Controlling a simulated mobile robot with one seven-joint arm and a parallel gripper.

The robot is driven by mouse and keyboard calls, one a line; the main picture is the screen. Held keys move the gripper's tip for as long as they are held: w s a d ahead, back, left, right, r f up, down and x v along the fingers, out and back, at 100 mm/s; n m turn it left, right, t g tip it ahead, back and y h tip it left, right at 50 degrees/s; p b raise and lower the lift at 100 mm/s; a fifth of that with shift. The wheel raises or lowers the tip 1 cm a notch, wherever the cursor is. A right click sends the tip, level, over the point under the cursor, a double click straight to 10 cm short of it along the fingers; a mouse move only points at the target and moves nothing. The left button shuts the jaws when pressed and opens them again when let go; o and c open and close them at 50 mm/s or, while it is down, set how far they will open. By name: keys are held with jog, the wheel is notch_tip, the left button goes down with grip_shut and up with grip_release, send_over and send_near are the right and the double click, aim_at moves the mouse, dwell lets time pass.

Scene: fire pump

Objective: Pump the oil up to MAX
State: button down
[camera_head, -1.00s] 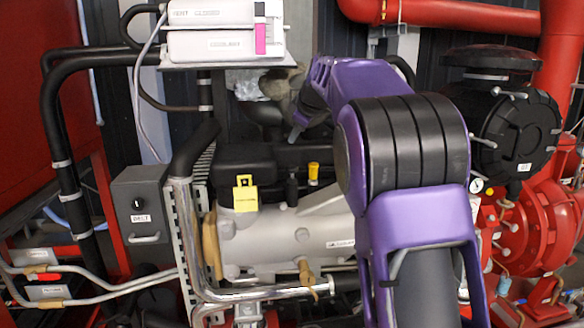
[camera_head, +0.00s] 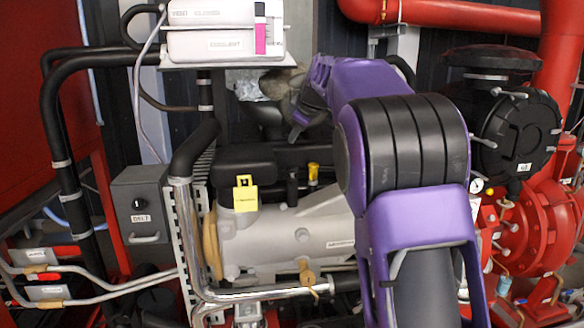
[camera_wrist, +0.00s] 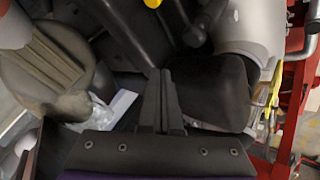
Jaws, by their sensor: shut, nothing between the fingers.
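A white box unit (camera_head: 212,43) stands on a shelf at the upper left of the head view. An upright strip (camera_head: 260,36) on its right end is black on top and pink below, probably a level indicator; no MAX mark is readable. My gripper (camera_head: 297,133) hangs behind the engine, mostly hidden by my purple arm. In the wrist view its fingers (camera_wrist: 158,73) are together and empty. A dark rounded part (camera_wrist: 212,90) lies just right of them, and I cannot tell whether they touch it. No pump handle is clearly identifiable.
A grey engine (camera_head: 290,238) carries a yellow tag (camera_head: 245,198) and a yellow-topped part (camera_head: 313,173). A grey switch box (camera_head: 142,212) and black pipes stand left. A red pump (camera_head: 530,222) and red pipes fill the right. A ribbed tan part (camera_wrist: 45,65) is left of my fingers.

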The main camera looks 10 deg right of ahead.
jog(key=r+n, duration=0.1)
jog(key=n, duration=0.4)
jog(key=r+n+p, duration=0.1)
jog(key=n, duration=0.5)
jog(key=r+n+h, duration=0.1)
jog(key=r+n, duration=0.1)
jog(key=n, duration=0.3)
jog(key=shift+a+n+p, duration=0.35)
jog(key=shift+n+p, duration=0.05)
jog(key=shift+s+f, duration=0.1)
jog(key=b, duration=0.2)
send_over(292, 168)
notch_tip(292, 168, down, 8)
jog(key=shift+r, duration=0.25)
jog(key=shift+f+b, duration=0.5)
jog(key=shift+f, duration=0.1)
jog(key=shift+f, duration=0.1)
dwell(0.9)
jog(key=shift+f+b, duration=0.3)
jog(key=shift+b, duration=0.1)
